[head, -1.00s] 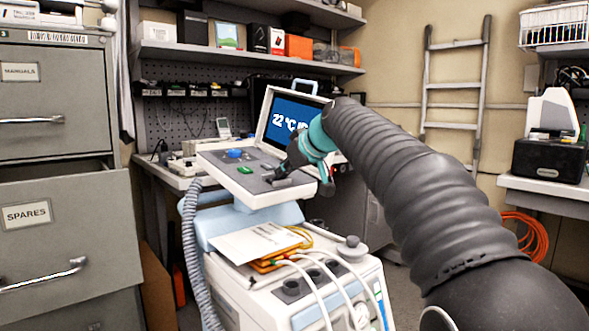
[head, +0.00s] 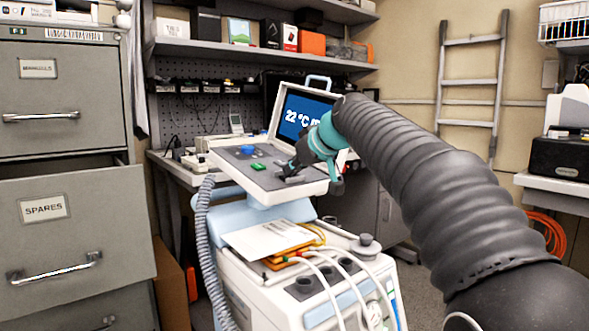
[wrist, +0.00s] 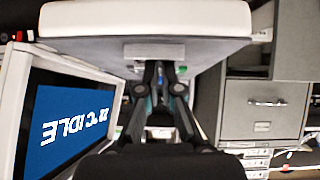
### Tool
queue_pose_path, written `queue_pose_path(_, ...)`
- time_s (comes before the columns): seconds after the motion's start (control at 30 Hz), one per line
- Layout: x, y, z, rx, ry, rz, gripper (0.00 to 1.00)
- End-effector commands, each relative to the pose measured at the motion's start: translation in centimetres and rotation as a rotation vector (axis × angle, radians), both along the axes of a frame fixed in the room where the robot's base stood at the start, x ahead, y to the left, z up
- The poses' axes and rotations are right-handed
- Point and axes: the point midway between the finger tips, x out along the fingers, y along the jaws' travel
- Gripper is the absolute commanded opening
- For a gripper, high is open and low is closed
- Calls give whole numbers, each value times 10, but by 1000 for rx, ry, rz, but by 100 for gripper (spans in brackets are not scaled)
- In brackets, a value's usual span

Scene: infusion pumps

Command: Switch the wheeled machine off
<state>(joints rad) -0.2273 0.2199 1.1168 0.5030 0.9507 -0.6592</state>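The wheeled machine (head: 262,290) is a white and pale blue cart with a lit blue screen (head: 302,117). The screen shows "22 °C" and, in the wrist view (wrist: 72,122), "IDLE" upside down. Its tilted control panel (head: 235,163) carries a blue knob (head: 248,150), a green button (head: 258,167) and a grey fitting (head: 293,180) near the right. My gripper (head: 292,167) is at that grey fitting. In the wrist view its dark fingers (wrist: 160,70) are close together with a small gap, their tips by a grey block (wrist: 154,50); contact and grip are unclear.
Papers and an orange folder (head: 275,263) lie on the cart's lower deck, with white hoses (head: 325,285) beside them. A grey cabinet with a pulled-out drawer (head: 75,225) stands close on the left. A workbench (head: 180,170) is behind. A ladder (head: 470,82) leans on the back wall.

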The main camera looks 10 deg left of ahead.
Motion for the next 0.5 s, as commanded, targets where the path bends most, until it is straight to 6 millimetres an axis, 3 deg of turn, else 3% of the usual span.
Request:
queue_pose_path(0.17, 0, 0, 0, -2, 8, 2, 0)
queue_pose_path(0.5, -11, -9, 47, 1, -2, -2, 0)
